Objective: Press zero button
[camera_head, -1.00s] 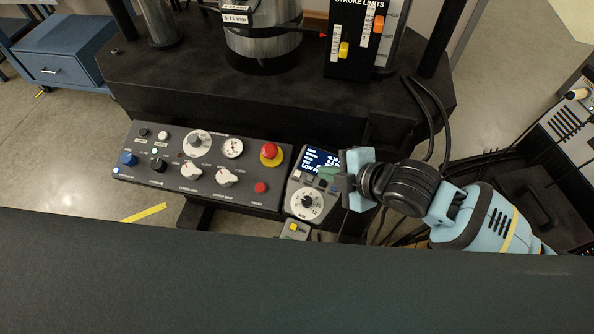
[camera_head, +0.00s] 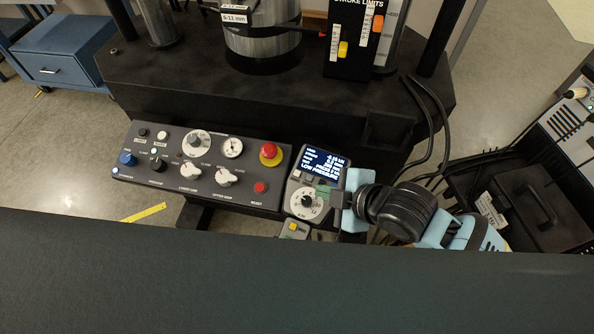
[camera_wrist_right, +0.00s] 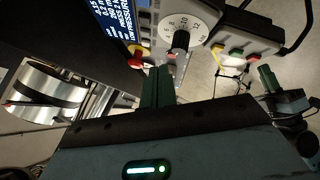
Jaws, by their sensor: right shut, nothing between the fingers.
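The small control unit has a lit screen (camera_head: 320,163) with white text ending in a low-pressure line. A row of small keys (camera_head: 301,176) lies under the screen. I cannot read which key is zero. A white dial with a black knob (camera_head: 306,202) sits below them. My right gripper (camera_head: 322,190) is shut and empty, its dark green fingers over the right part of the key area beside the dial. In the right wrist view the shut fingers (camera_wrist_right: 157,72) point towards the unit, close to the dial (camera_wrist_right: 182,28). Contact with a key cannot be told. My left gripper is not in view.
A sloped panel (camera_head: 150,178) with knobs, a gauge and a red emergency stop (camera_head: 270,153) lies left of the unit. A pendant with a yellow button (camera_head: 293,228) is just below. Black cables (camera_head: 430,140) hang at the right. The press base (camera_head: 190,85) rises behind.

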